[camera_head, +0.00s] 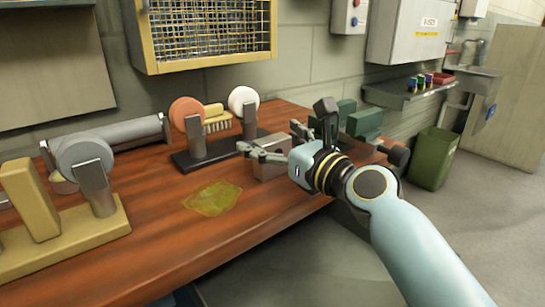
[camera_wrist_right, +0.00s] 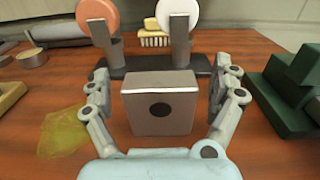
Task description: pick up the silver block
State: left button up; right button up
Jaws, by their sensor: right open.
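The silver block (camera_head: 270,168) stands on the wooden workbench (camera_head: 150,240), near its front edge. In the right wrist view, the silver block (camera_wrist_right: 160,104) is a grey box with a pale top and a dark round spot on its face. My right gripper (camera_head: 268,150) is open at the block. In the right wrist view, the right gripper's fingers (camera_wrist_right: 160,85) stand on both sides of the block, with gaps visible. The gripper hides part of the block in the head view. My left gripper is not in view.
A bench grinder (camera_head: 190,118) with orange and white wheels stands just behind the block. A green vise-like object (camera_wrist_right: 290,85) is to the right. A yellow puddle (camera_head: 213,198) lies left of the block. A green bin (camera_head: 433,158) stands on the floor.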

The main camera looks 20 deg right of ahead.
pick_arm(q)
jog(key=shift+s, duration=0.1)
pick_arm(e)
jog(key=c, duration=1.6)
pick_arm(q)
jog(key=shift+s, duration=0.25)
pick_arm(e)
jog(key=shift+o, duration=0.2)
jog(key=shift+r, duration=0.1)
